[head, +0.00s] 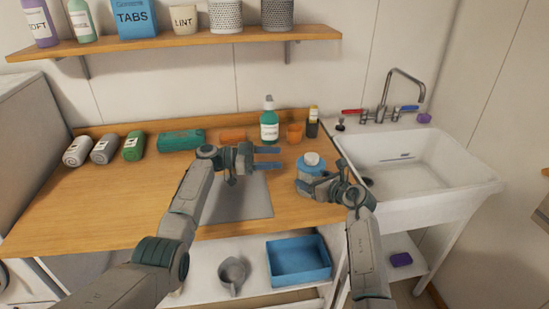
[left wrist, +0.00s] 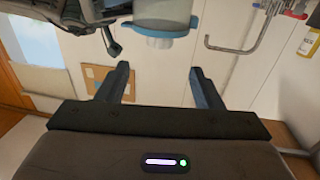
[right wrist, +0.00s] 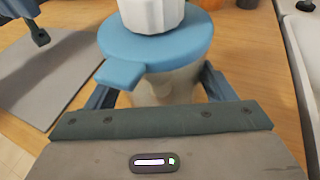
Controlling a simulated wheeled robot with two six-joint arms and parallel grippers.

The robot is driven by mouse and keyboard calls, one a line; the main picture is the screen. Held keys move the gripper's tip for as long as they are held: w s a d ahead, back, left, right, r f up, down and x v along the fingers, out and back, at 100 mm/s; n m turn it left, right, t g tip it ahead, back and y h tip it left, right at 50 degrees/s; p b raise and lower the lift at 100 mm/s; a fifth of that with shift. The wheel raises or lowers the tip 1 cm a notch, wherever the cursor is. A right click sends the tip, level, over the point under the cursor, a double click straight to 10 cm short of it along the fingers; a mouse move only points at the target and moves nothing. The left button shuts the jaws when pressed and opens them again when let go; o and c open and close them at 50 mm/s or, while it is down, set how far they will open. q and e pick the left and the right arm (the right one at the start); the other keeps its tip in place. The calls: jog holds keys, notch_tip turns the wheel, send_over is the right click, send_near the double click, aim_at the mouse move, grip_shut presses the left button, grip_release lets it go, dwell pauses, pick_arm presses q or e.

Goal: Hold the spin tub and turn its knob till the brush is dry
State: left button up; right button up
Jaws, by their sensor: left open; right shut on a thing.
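The spin tub (head: 309,172) stands at the counter's right side, near the sink. It has a blue lid (right wrist: 150,45), a white knob (right wrist: 152,14) on top and a pale, see-through body. My right gripper (right wrist: 157,84) is shut around the body, below the lid. My left gripper (head: 277,157) is open and empty, to the left of the tub and apart from the knob. The tub also shows at the top of the left wrist view (left wrist: 165,28), beyond the open fingers. I cannot make out a brush; the tub's inside is not clear.
A grey mat (head: 243,198) lies left of the tub. A green pump bottle (head: 269,125), an orange cup (head: 295,133) and a dark bottle (head: 312,125) stand behind. Rolled towels (head: 103,149) lie at left. The sink (head: 415,160) is at right; a blue bin (head: 299,260) sits below.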

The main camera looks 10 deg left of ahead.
aim_at(307, 161)
pick_arm(q)
jog(key=s+d+f+n+t+y, duration=0.2)
jog(key=d+f+n, duration=0.1)
jog(key=shift+d+f+t, duration=0.15)
jog(key=shift+f+t, duration=0.1)
jog(key=shift+t, duration=0.05)
jog(key=n+t, duration=0.1)
jog(key=s+y, duration=0.1)
jog(key=d+n+t+y, duration=0.1)
jog(key=shift+s+f+n+t, duration=0.25)
jog(key=shift+s+n+t, duration=0.05)
jog(key=shift+s, duration=0.1)
jog(key=s+r+n+t+y, duration=0.3)
jog(key=s+r+t, duration=0.1)
jog(key=t, duration=0.2)
jog(key=x, duration=1.2)
jog(key=shift+w+d, duration=0.1)
jog(key=shift+d, duration=0.1)
jog(key=shift+c, duration=0.4)
jog(key=c, duration=0.9)
jog(key=shift+f, duration=0.1)
